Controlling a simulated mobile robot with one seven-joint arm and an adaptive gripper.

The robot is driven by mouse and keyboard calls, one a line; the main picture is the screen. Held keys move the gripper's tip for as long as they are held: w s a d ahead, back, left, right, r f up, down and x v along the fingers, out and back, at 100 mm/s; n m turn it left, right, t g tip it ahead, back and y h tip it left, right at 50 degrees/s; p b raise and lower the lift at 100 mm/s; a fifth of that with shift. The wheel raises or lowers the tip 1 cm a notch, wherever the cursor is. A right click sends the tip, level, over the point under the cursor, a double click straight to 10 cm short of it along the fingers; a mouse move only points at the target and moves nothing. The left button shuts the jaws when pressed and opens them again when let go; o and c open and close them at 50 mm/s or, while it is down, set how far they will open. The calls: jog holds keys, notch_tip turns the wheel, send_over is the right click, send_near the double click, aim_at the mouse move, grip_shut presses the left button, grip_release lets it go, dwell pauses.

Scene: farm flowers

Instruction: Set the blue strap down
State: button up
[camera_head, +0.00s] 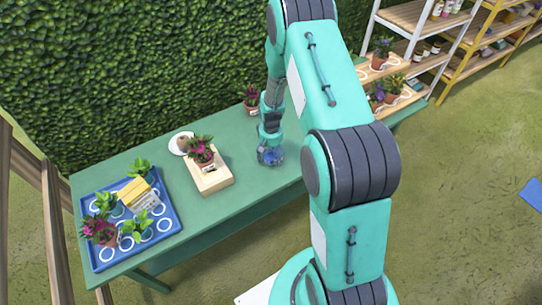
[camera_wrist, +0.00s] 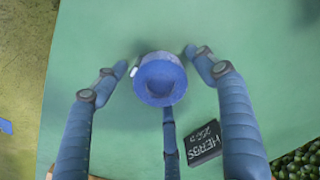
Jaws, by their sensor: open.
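The blue strap (camera_wrist: 160,80) is a round blue roll in the middle of the wrist view, with a small white bit at its left side. It appears to rest on the green table (camera_wrist: 270,45). My gripper (camera_wrist: 157,62) is open, its fingers spread left, right and below the strap in that view. I cannot tell whether a finger touches it. In the head view my gripper (camera_head: 270,150) is low over the table, with blue at its tip; the strap is hard to separate from the fingers there.
Left of my gripper stand a wooden box (camera_head: 212,181) with a potted flower, a white dish (camera_head: 177,146) and a blue tray (camera_head: 105,254) with plants. A flower pot (camera_head: 252,107) stands behind.

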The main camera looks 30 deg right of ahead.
notch_tip(320, 180, up, 12)
jog(key=p, duration=0.1)
dwell(0.5)
jog(key=shift+r, duration=0.1)
dwell(0.4)
notch_tip(320, 180, up, 16)
jog(key=t, duration=0.1)
send_over(271, 155)
jog(key=s+a, duration=0.1)
jog(key=a, duration=0.4)
jog(key=s+a+r+n+t, duration=0.1)
jog(key=s+a+r, duration=0.2)
jog(key=r, duration=0.4)
jog(key=s+a+r+t, duration=0.1)
jog(key=s+a+r, duration=0.25)
jog(key=r, duration=0.25)
jog(key=s+a+r+t, duration=0.1)
jog(key=s+a+r, duration=0.2)
jog(key=s, duration=0.4)
jog(key=s+a+r+n, duration=0.1)
jog(key=s+a+r, duration=0.2)
jog(key=s+r, duration=0.3)
jog(key=s+a+r+t, duration=0.1)
jog(key=s+a+r, duration=0.2)
jog(key=s, duration=0.7)
notch_tip(271, 155, up, 2)
jog(key=shift+s+r+n+t, duration=0.1)
jog(key=shift+s+n+t, duration=0.15)
jog(key=shift+n+t, duration=0.05)
